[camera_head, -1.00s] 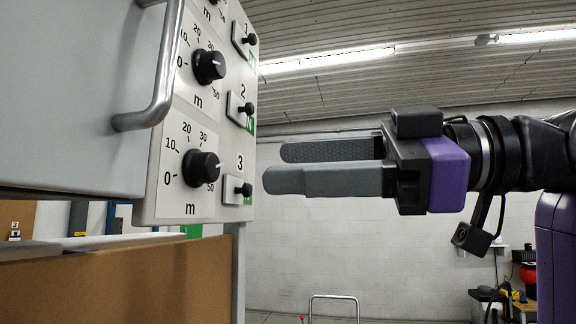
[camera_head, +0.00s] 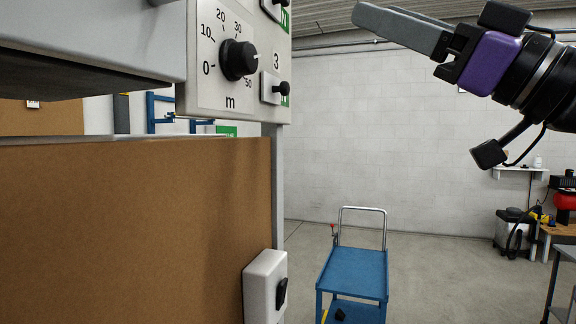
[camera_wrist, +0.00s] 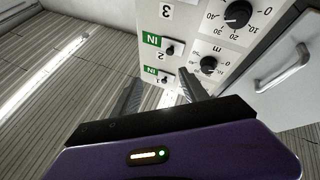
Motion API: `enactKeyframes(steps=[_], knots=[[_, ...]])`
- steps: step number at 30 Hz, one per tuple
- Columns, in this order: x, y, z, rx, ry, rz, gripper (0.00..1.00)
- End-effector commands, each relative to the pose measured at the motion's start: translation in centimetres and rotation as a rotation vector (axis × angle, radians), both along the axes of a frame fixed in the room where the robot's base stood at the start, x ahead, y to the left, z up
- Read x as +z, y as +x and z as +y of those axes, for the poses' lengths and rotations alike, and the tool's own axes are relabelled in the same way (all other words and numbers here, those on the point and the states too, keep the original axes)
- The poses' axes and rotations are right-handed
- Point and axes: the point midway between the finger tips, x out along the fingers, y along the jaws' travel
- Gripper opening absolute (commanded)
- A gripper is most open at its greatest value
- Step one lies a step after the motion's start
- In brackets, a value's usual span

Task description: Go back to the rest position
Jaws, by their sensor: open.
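My gripper (camera_head: 408,28) is at the top right of the head view, open and empty, its grey fingers pointing left and slightly up. It is apart from the control panel (camera_head: 205,98), which stands to its left with a black dial (camera_head: 238,60) and a small black switch (camera_head: 283,88) marked 3. In the wrist view the two fingers (camera_wrist: 160,95) point toward the same panel (camera_wrist: 221,45), seen upside down with dials, switches and green labels. Nothing is between the fingers.
A brown board (camera_head: 140,230) fills the lower left, with a white switch box (camera_head: 262,285) at its right edge. A blue cart (camera_head: 355,270) stands on the floor beyond. A wall shelf (camera_head: 520,169) and a workbench (camera_head: 560,231) are at the far right. Open floor lies between.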

Motion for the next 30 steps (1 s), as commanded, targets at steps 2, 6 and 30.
enactKeyframes(steps=[2,6,30], knots=[[-2.1,1.7,-1.6,-0.042,0.08,0.024,0.52],[-6.6,4.1,-4.5,-0.129,0.217,0.06,0.52],[-39.0,-0.6,-12.7,-0.624,0.474,0.248,0.52]])
